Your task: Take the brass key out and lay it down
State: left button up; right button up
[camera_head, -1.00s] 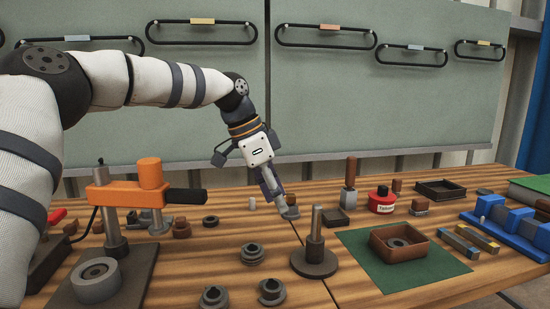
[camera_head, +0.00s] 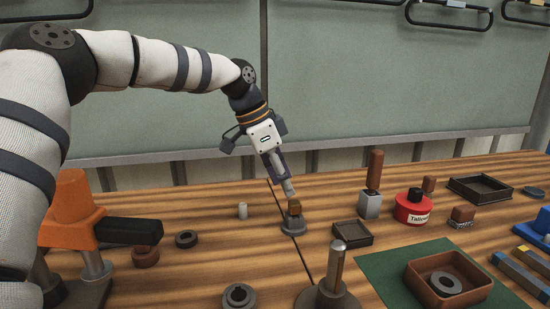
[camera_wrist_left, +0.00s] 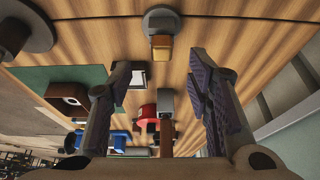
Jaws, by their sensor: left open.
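A small brass-brown block, which looks like the brass key (camera_head: 294,207), stands up out of a grey round holder (camera_head: 293,226) near the middle of the bench. In the left wrist view the key (camera_wrist_left: 161,48) shows golden against the grey holder (camera_wrist_left: 160,20), at the top centre. My left gripper (camera_head: 288,190) points down, its tips close above the key in the head view. In the left wrist view its fingers (camera_wrist_left: 160,90) are wide apart with nothing gripped between them. The key's lower part is hidden in the holder. My right gripper is in no view.
A small dark tray (camera_head: 352,232), a wooden-handled block (camera_head: 371,190) and a red tin (camera_head: 412,209) stand to the right. A post on a dark base (camera_head: 333,275) stands in front. Bare wood lies around the holder, with a pale cylinder (camera_head: 242,210) to its left.

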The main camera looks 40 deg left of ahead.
aim_at(294, 202)
pick_arm(q)
jog(key=x, duration=0.6)
jog(key=shift+w+f+b, duration=0.15)
jog(key=shift+f+b, duration=0.1)
jog(key=shift+b, duration=0.05)
jog(key=shift+c, duration=0.6)
jog(key=shift+r, duration=0.15)
grip_shut()
